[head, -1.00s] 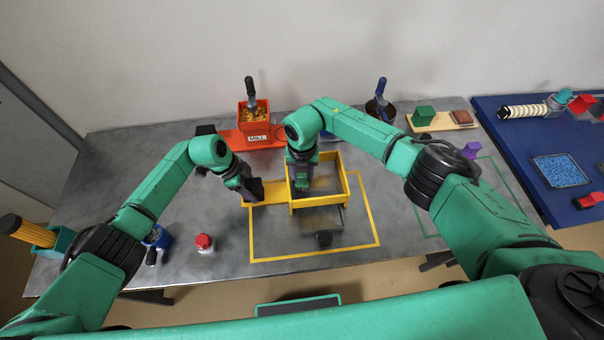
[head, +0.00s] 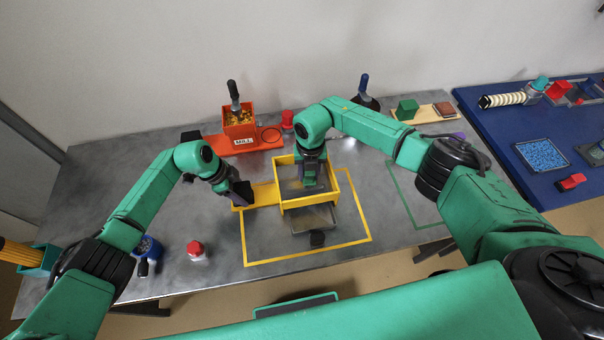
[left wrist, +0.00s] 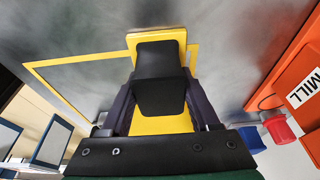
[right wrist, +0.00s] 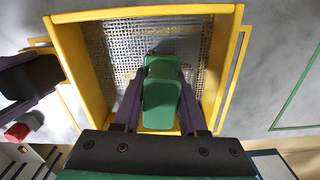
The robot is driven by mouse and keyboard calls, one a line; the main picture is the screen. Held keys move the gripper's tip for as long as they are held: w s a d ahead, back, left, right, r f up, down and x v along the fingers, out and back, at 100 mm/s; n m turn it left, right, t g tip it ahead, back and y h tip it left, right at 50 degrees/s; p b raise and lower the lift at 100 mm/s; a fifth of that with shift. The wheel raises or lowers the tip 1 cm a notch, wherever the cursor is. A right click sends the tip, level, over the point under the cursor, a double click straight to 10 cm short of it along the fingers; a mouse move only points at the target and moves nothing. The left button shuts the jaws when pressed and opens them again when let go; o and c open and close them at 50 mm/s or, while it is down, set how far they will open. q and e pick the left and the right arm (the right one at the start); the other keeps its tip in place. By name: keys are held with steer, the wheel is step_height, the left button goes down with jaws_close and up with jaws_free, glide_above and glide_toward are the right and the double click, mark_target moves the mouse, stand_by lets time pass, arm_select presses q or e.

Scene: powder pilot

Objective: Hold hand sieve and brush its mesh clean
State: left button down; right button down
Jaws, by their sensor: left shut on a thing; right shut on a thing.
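The yellow hand sieve (head: 335,193) is a square open frame with a flat yellow handle plate reaching left. Its silver mesh (right wrist: 115,50) shows in the right wrist view. My left gripper (head: 242,193) is shut on the sieve's black grip (left wrist: 160,75), at the handle's left end. My right gripper (head: 311,182) is shut on a green brush (right wrist: 162,92) inside the sieve frame, over the mesh. The brush's bristles are hidden, so I cannot tell whether they touch the mesh. A grey tray (head: 325,219) with a black knob shows under the sieve's front side.
A yellow outline (head: 262,262) surrounds the sieve on the grey table. An orange mill box (head: 239,122) with a scoop stands behind. A red-capped jar (head: 196,250) and a blue item (head: 150,248) are at front left. A blue mat (head: 520,160) lies right.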

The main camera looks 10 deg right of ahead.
mark_target(291, 184)
steer(key=shift+d+f, duration=0.2)
steer(key=shift+d, duration=1.25)
steer(key=shift+s+a, duration=0.1)
steer(key=shift+s+a, duration=0.1)
steer(key=shift+a, duration=0.8)
steer(key=shift+a+r, duration=0.2)
steer(key=shift+a, duration=1.65)
steer(key=shift+a+f, duration=0.1)
steer(key=shift+a, duration=1.15)
steer(key=shift+d, duration=4.25)
